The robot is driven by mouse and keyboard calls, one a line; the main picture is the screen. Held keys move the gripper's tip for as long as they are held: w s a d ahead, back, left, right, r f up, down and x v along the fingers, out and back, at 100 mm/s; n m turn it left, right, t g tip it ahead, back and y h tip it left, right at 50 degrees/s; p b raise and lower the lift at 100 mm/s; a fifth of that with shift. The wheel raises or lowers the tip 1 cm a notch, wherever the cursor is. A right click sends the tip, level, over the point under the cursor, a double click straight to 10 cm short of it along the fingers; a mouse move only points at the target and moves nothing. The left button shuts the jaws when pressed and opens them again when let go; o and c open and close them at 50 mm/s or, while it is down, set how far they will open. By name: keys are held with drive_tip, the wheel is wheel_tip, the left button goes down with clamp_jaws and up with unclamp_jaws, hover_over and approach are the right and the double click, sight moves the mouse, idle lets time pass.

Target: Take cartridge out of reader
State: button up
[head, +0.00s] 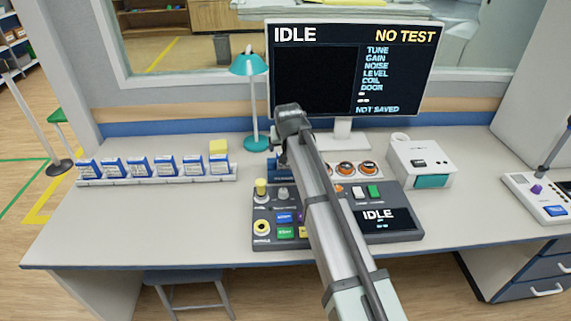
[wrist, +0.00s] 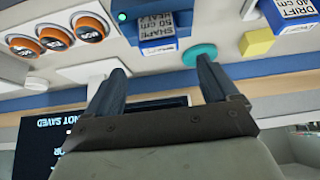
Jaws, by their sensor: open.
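A blue cartridge with a white label reading "SHAPE 50 cm" (wrist: 148,28) shows at the top middle of the wrist view. In the head view, my arm partly hides this spot, and only a bit of blue shows left of the arm. My gripper (wrist: 162,68) is open and empty, its two dark fingers apart and pointing toward the cartridge's side of the desk. In the head view my gripper (head: 284,150) is above the console's back edge, its fingers barely visible.
A white rack (head: 150,181) of several blue-and-white cartridges stands at left, with a yellow block (head: 219,147) at its right end. A teal lamp (head: 250,66) and a monitor (head: 340,72) stand behind. The console (head: 262,211) lies under my arm; a white device (head: 420,160) stands right.

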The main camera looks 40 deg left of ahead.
drive_tip(key=x, duration=1.3)
drive_tip(key=shift+w+f, duration=0.2)
drive_tip(key=shift+w, duration=0.15)
drive_tip(key=c, duration=0.8)
